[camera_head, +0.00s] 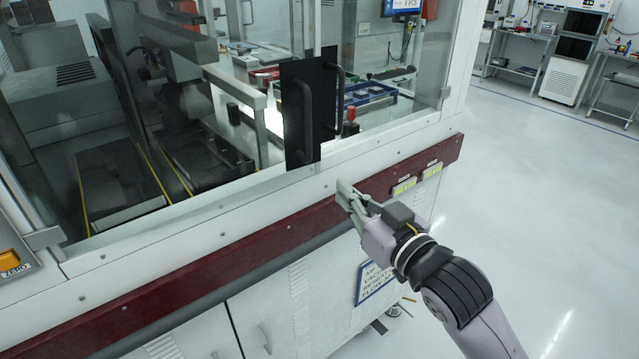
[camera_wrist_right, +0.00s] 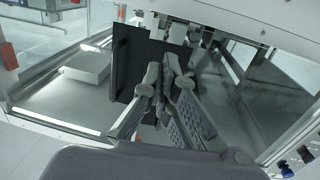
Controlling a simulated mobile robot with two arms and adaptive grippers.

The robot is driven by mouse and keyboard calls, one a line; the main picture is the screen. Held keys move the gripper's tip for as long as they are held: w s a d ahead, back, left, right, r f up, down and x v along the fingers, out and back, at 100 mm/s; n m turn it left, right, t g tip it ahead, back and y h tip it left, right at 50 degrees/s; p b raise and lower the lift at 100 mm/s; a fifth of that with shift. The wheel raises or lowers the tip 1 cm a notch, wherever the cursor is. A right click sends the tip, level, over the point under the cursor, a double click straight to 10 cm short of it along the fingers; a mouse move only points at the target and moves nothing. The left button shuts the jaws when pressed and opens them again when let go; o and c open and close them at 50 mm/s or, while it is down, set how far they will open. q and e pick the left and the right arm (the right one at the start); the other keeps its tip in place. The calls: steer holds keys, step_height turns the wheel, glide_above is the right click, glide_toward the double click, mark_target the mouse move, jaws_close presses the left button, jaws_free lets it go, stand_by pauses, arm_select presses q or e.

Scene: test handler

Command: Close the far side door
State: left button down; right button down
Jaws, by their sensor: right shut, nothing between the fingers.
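The machine's front has clear door panels that meet at a black plate with two upright bar handles (camera_head: 312,110). The panels look closed at that seam. The black handle plate also shows in the wrist view (camera_wrist_right: 130,62), behind my fingers. I cannot tell which panel is the far side door; a clear panel at the machine's right end (camera_head: 418,60) shows beyond the front corner. My right gripper (camera_head: 346,190) is shut and empty, in front of the machine just below the handles and apart from them. Its fingers show close together in the wrist view (camera_wrist_right: 163,82). My left gripper is out of view.
A dark red rail (camera_head: 270,232) runs along the machine front below the glass, with yellow labels (camera_head: 404,186) near its right end. Open pale floor (camera_head: 540,190) lies to the right, with benches (camera_head: 520,70) beyond.

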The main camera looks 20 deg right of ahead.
mark_target(312, 162)
steer(key=shift+b+x, duration=1.5)
steer(key=shift+x, duration=3.3)
steer(key=shift+a, duration=0.1)
